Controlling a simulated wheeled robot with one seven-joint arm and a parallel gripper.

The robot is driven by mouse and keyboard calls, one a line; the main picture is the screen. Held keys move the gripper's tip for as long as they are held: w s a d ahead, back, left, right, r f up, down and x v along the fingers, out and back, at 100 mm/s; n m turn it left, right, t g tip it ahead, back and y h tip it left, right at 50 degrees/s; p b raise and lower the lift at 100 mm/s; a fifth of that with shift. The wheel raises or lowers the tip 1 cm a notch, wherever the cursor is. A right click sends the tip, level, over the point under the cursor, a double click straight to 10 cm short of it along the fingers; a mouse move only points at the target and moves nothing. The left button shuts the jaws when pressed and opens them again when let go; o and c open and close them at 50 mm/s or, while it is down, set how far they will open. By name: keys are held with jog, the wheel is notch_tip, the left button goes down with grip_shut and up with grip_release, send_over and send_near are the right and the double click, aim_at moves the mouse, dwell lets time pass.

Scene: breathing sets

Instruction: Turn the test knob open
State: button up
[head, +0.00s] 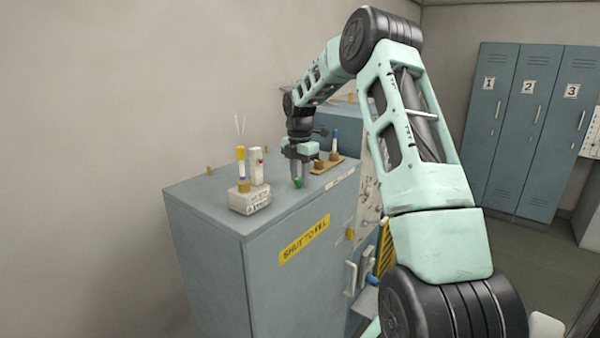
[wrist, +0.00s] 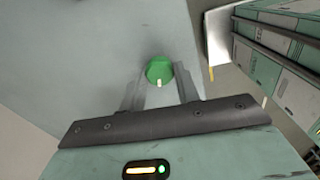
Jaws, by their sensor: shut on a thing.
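The test knob (wrist: 159,68) is green and round with a pale pointer mark at its lower edge in the wrist view. In the head view the green knob (head: 299,183) is a small spot on top of the grey-blue cabinet (head: 210,205), near its front edge. My gripper (head: 297,175) points straight down over it. In the wrist view my gripper's fingers (wrist: 158,84) stand on either side of the knob, shut on it. The fingers partly hide the knob in the head view.
Left of my gripper, a labelled pale block (head: 250,203) holds a yellow-topped tube (head: 241,160). Close behind my gripper to the right is a wooden holder (head: 327,164) with a blue-topped tube (head: 336,138). A yellow sign (head: 304,240) marks the cabinet front. Lockers (head: 525,125) stand far right.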

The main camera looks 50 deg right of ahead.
jog(key=shift+s+d+r+n+p, duration=0.15)
jog(key=shift+d+n+p, duration=0.2)
jog(key=shift+n, duration=0.85)
jog(key=o, duration=1)
jog(key=shift+d, duration=0.1)
jog(key=shift+c, duration=0.2)
jog(key=shift+a, duration=0.2)
notch_tip(320, 180, up, 17)
jog(key=b, duration=0.4)
jog(key=shift+r, duration=0.15)
jog(key=shift+s+d, duration=0.1)
